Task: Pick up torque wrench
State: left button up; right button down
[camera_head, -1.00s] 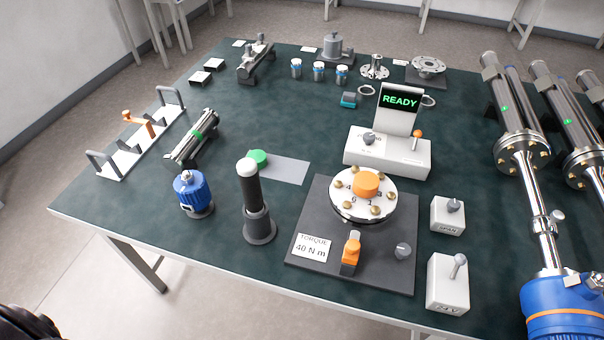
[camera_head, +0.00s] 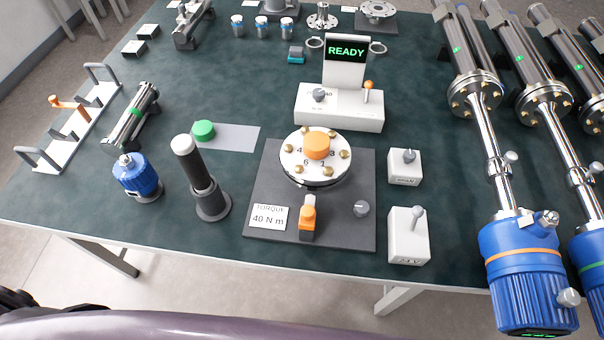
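No item is clearly labelled as the torque wrench. One upright tool with a black grip and pale cap (camera_head: 194,168) stands in a dark round holder (camera_head: 213,203) on the front part of the table, which may be it. To its right, a dark plate (camera_head: 347,225) carries a "TORQUE 40 N m" card (camera_head: 268,217), a bolted round flange with an orange centre (camera_head: 316,148) and a small orange piece (camera_head: 307,216). Neither gripper shows clearly. A dark part at the lower left corner is too cut off to identify.
A blue transmitter housing (camera_head: 135,175) stands left of the upright tool, and a green cap (camera_head: 204,130) lies behind it. A white rack (camera_head: 62,135) is at the far left. A "READY" console (camera_head: 340,106) is behind the plate. Large blue-ended transmitters (camera_head: 525,270) fill the right.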

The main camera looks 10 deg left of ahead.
aim_at(184, 147)
jog(key=j+u, duration=0.1)
jog(key=u, duration=0.9)
jog(key=j+z, duration=0.65)
jog(key=j, duration=0.25)
jog(key=j+z, duration=0.35)
